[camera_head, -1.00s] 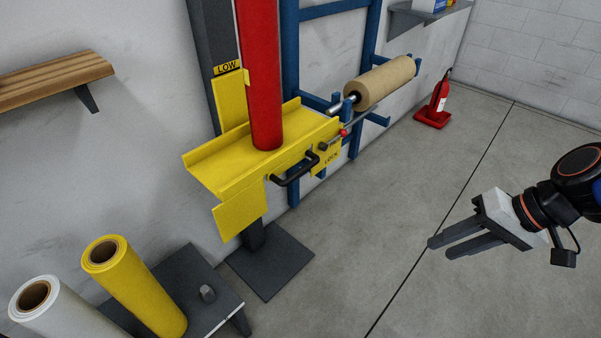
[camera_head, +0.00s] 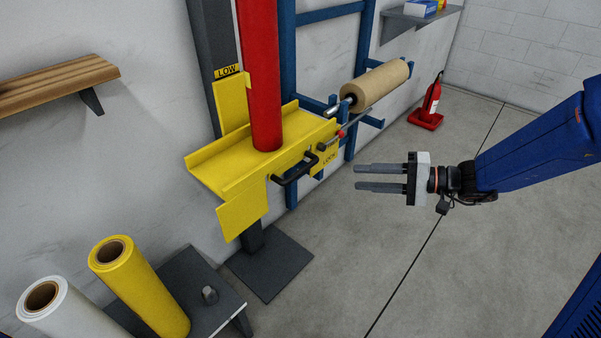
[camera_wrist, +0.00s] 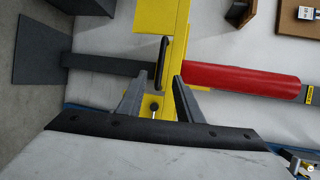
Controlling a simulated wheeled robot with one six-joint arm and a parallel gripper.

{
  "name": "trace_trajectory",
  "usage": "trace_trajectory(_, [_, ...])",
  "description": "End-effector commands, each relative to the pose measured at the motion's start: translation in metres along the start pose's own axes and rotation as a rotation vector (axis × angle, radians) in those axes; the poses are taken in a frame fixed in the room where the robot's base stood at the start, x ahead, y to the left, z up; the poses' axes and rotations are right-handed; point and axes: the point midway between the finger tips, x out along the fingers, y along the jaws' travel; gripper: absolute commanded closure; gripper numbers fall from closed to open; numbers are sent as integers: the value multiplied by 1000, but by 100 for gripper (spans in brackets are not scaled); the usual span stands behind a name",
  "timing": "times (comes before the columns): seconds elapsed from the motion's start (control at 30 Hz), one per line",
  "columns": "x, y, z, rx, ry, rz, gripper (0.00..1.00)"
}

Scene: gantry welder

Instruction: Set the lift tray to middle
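The yellow lift tray (camera_head: 215,172) sits on a dark upright post (camera_head: 213,60), just below a label reading LOW. A red roll (camera_head: 263,90) stands upright on the tray. A black handle (camera_head: 294,168) sticks out from the tray's front, with a LOCK plate (camera_head: 324,160) and a small knob to its right. My gripper (camera_head: 357,177) is open and empty, to the right of the handle and apart from it, fingers pointing left. In the wrist view the handle (camera_wrist: 161,62) lies ahead, between and beyond the two fingertips; the red roll (camera_wrist: 240,80) is to the right.
A brown roll (camera_head: 378,84) hangs on a blue wall rack (camera_head: 287,60). A yellow roll (camera_head: 140,290) and a white roll (camera_head: 65,308) stand at lower left. A wooden shelf (camera_head: 60,84) is on the left wall. Floor at centre right is clear.

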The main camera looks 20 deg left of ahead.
Motion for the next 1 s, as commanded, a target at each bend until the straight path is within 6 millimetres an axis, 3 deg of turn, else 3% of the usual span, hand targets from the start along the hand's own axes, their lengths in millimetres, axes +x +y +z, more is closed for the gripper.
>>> trace_trajectory(0.13, [5,2,-11,7,18,-29,67])
trace_trajectory(0.37, [21,1,-12,7,18,-32,67])
trace_trajectory(1.0, [114,-1,-13,8,16,-30,67])
